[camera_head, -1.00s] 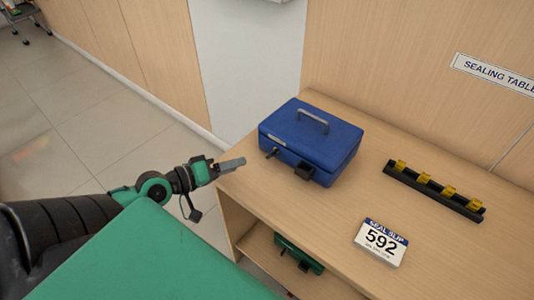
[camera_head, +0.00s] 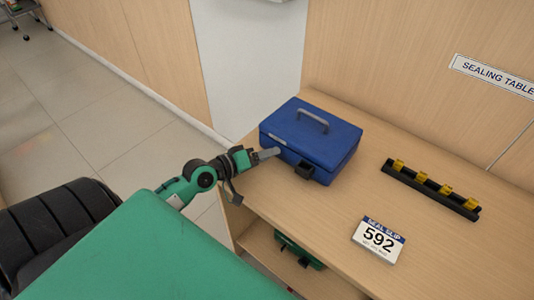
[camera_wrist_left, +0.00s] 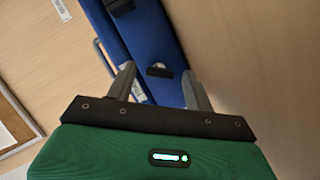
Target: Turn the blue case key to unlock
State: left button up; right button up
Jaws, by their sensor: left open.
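The blue case (camera_head: 325,135) stands shut on the wooden table, with a grey handle on its lid and a black latch (camera_head: 304,170) on its front. My left gripper (camera_head: 268,154) is at the left part of the case's front and hides the key in the head view. In the left wrist view, my open fingers (camera_wrist_left: 160,88) point at the blue case (camera_wrist_left: 145,30). A small dark piece, apparently the key (camera_wrist_left: 158,71), shows between the fingers, not visibly gripped. I cannot tell whether the fingers touch the case.
A black rack with several yellow pieces (camera_head: 430,189) and a white slip marked 592 (camera_head: 378,240) lie on the table to the right. A wooden wall with a sign (camera_head: 494,75) stands behind.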

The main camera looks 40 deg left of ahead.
pick_arm(q)
jog(key=shift+w+d+f, duration=0.1)
jog(key=shift+w+d, duration=0.05)
jog(key=shift+w, duration=0.2)
pick_arm(e)
jog(key=shift+s+f, duration=0.1)
jog(key=shift+f, duration=0.1)
pick_arm(q)
jog(key=c, duration=1)
pick_arm(e)
jog(key=shift+r, duration=0.1)
